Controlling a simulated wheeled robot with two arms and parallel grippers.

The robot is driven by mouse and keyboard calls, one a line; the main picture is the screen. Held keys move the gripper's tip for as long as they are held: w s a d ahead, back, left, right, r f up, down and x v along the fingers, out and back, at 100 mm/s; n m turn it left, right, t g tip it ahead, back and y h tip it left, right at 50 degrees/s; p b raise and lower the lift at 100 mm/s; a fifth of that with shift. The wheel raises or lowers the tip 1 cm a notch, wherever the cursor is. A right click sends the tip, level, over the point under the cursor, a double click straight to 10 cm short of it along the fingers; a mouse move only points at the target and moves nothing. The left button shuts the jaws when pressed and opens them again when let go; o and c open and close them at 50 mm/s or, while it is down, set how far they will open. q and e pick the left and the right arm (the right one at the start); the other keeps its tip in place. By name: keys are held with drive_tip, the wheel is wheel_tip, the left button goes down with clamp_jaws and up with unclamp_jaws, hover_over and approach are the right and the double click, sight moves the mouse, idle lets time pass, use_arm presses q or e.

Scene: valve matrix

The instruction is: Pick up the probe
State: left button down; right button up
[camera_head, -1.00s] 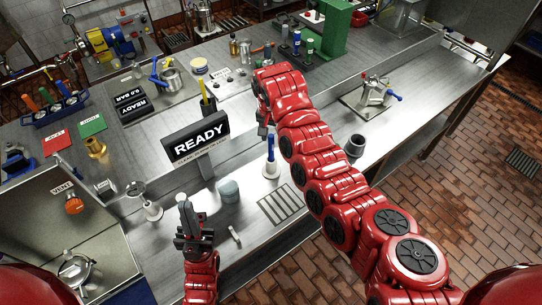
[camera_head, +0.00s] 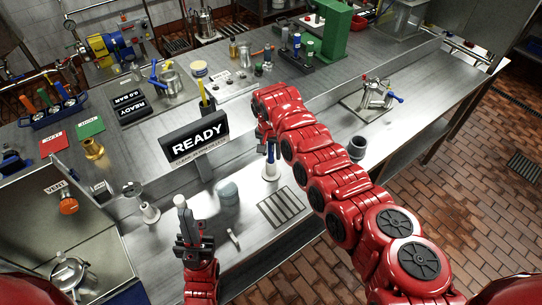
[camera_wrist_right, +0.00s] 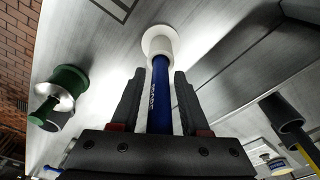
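The probe (camera_head: 271,153) is a blue rod standing upright in a white round-based holder (camera_head: 271,172) on the steel bench. In the right wrist view the blue probe (camera_wrist_right: 161,90) runs between the two dark fingers of my right gripper (camera_wrist_right: 158,75), with a gap on each side. Its far end sits in the white holder (camera_wrist_right: 159,42). My right gripper (camera_head: 265,137) is open, at the top of the probe in the head view, and partly hidden by its own arm. My left gripper (camera_head: 182,230) points up at the lower left, with a light grey piece at its tip.
A READY sign (camera_head: 198,143) stands left of the probe. A grey-white cylinder (camera_head: 228,192) and a slotted drain (camera_head: 281,207) lie nearby. A dark cup (camera_head: 357,147) is to the right. A green-topped part (camera_wrist_right: 62,92) stands left in the wrist view.

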clamp_jaws()
